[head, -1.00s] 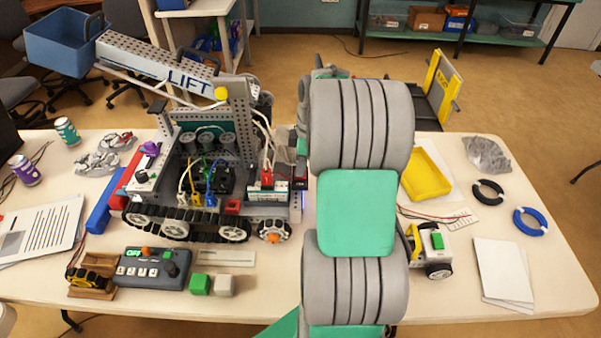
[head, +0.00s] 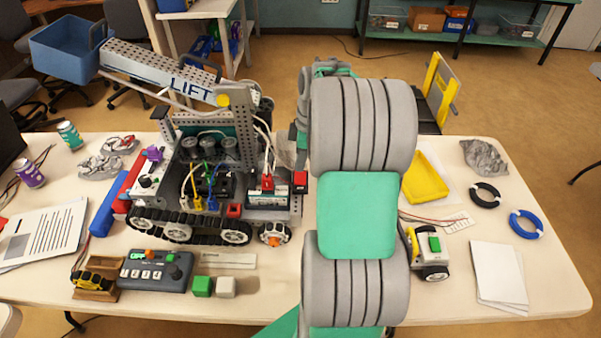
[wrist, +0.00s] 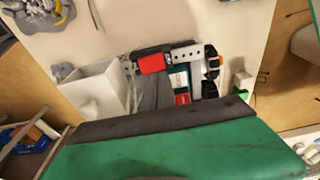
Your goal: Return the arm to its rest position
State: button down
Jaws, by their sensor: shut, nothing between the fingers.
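My arm rises through the middle of the head view, grey ribbed sections with a green link between them. The outer end of the arm shows only partly at the upper left of the top section, beside the tracked lift robot (head: 205,205) on the table. In the wrist view my gripper (wrist: 170,120) shows as a broad green body with a dark edge across the bottom. It is shut with nothing seen in it. Its fingertips are hard to make out, and the arm hides much of it in the head view.
The table (head: 270,308) holds a control box (head: 155,270), a green block (head: 202,286), a small wheeled robot (head: 428,252), a yellow tray (head: 426,178) and blue ring (head: 525,223). The lift robot's boom carries a blue bin (head: 70,50).

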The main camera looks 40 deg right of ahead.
notch_tip(320, 180, up, 2)
jog(key=shift+r+p, duration=0.2)
jog(key=shift+p, duration=0.3)
